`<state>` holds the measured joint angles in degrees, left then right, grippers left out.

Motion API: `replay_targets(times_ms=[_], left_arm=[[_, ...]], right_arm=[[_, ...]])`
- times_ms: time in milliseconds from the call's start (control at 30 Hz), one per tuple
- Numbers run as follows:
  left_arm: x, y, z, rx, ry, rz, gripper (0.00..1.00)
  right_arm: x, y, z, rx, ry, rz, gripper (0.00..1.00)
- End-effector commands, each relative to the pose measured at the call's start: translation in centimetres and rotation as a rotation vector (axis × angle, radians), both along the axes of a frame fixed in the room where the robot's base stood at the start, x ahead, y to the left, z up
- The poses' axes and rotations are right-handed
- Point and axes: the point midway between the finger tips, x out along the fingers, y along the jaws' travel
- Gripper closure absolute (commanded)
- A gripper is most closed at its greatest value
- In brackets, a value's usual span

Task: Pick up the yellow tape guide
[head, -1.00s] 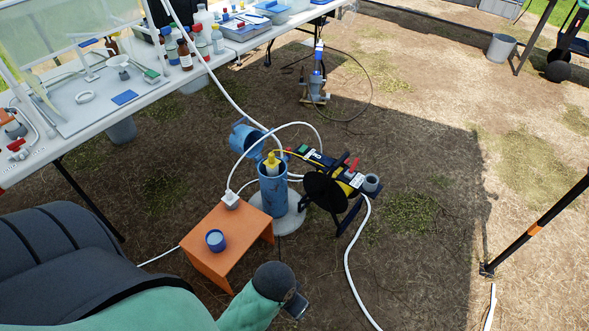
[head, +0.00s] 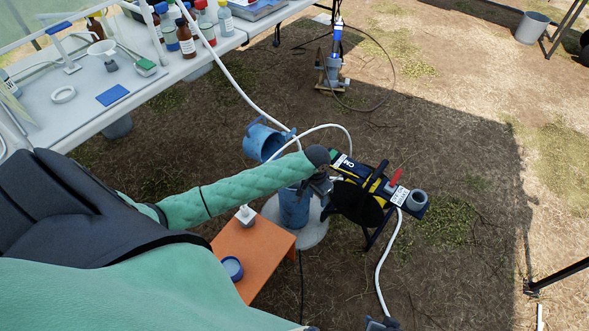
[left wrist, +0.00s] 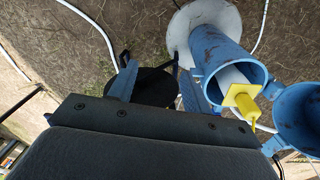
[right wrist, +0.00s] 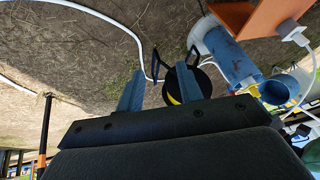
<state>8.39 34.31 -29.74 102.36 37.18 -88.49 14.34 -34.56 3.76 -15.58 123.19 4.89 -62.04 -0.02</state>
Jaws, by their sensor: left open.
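The yellow tape guide (left wrist: 243,97) sits at the open mouth of the upright blue well casing (left wrist: 212,48) in the left wrist view. In the head view my left arm and gripper hide it. A bit of yellow also shows at the casing mouth in the right wrist view (right wrist: 254,91). My left gripper (head: 320,187) is open and empty above the casing, close to the tape reel (head: 362,197). In the left wrist view the guide lies to the right of both fingers, outside the gap. My right gripper (right wrist: 157,88) is open and empty, away from the guide.
A blue casing cap (head: 262,141) is swung open beside the casing. An orange stand (head: 255,250) with a blue cup (head: 232,268) is at its left. White hoses (head: 388,262) cross the ground. A white table (head: 95,110) with bottles is at the back left.

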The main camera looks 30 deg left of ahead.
Motion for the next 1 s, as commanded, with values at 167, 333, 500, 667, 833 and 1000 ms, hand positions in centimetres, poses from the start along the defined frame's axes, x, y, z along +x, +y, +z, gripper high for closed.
replay_targets(times_ms=[167,333,500,667,833,1000], left_arm=[[5.8,7.4,0.1,0.045,0.012,0.087,0.51],[9.3,13.0,1.2,0.069,0.021,0.167,0.51],[10.9,15.9,2.0,0.075,0.024,0.211,0.51],[11.2,16.4,1.3,0.077,0.027,0.221,0.51],[11.2,16.4,-0.2,0.077,0.026,0.222,0.51],[11.1,16.5,-1.3,0.077,0.026,0.221,0.51]], right_arm=[[0.2,1.2,-3.7,0.030,-0.043,-0.001,0.64],[0.2,2.1,-5.8,0.052,-0.076,-0.004,0.64],[0.3,2.6,-6.7,0.064,-0.094,-0.005,0.64],[0.3,2.6,-6.8,0.066,-0.098,-0.006,0.64],[0.3,2.6,-6.8,0.066,-0.097,-0.006,0.64],[0.3,2.6,-6.6,0.065,-0.096,-0.005,0.64]])
